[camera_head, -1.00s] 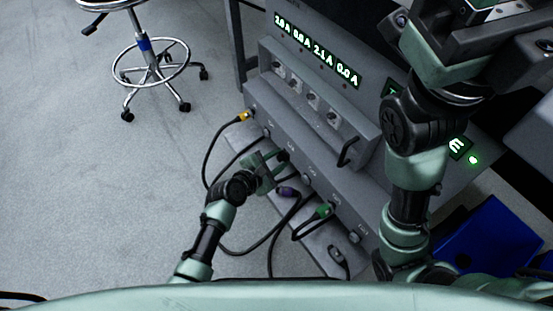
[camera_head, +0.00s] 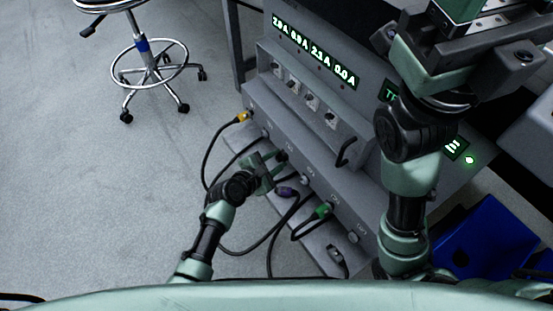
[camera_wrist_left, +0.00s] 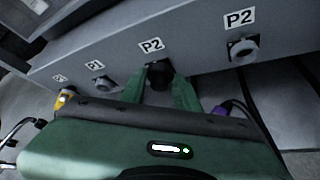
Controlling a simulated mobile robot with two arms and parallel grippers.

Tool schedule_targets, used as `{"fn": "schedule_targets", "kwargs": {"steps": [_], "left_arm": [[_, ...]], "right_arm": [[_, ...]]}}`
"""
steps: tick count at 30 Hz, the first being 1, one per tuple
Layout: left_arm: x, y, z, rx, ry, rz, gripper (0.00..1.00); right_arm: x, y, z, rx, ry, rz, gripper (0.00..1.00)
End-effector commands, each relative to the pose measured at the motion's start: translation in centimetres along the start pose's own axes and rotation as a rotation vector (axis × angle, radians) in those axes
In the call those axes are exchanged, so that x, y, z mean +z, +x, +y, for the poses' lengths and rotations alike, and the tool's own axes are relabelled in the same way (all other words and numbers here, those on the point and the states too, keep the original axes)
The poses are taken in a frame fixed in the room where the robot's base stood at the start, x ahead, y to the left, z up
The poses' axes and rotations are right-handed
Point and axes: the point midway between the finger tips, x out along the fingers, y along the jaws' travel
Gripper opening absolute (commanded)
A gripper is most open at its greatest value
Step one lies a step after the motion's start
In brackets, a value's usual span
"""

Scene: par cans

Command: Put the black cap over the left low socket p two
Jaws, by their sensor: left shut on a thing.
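The black cap (camera_wrist_left: 160,75) is between the fingers of my left gripper (camera_wrist_left: 160,88), directly under the left "P2" label (camera_wrist_left: 151,46) in the left wrist view. It sits at or against the left low P2 socket, which it hides; I cannot tell how fully it is seated. In the head view my left gripper (camera_head: 279,163) is at the low front panel (camera_head: 312,182). The other P2 socket (camera_wrist_left: 243,49) is uncovered, to the right. My right arm rises at the right of the head view; its jaw state is unclear.
A yellow plug (camera_head: 242,118), purple plug (camera_head: 286,192) and green plug (camera_head: 324,210) have black cables around my left arm. A grey switch box (camera_head: 310,100) with a handle (camera_head: 346,153) juts out above. A stool (camera_head: 150,65) and open floor lie left; a blue bin (camera_head: 490,240) stands right.

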Motion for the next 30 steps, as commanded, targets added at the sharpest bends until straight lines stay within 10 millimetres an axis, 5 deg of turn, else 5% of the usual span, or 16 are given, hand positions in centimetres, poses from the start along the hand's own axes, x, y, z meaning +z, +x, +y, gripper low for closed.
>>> {"fn": "schedule_targets", "kwargs": {"steps": [30], "left_arm": [[0.12,0.13,0.00,0.000,0.000,0.000,0.00]], "right_arm": [[0.20,-0.19,0.11,0.006,0.002,-0.013,0.52]]}}
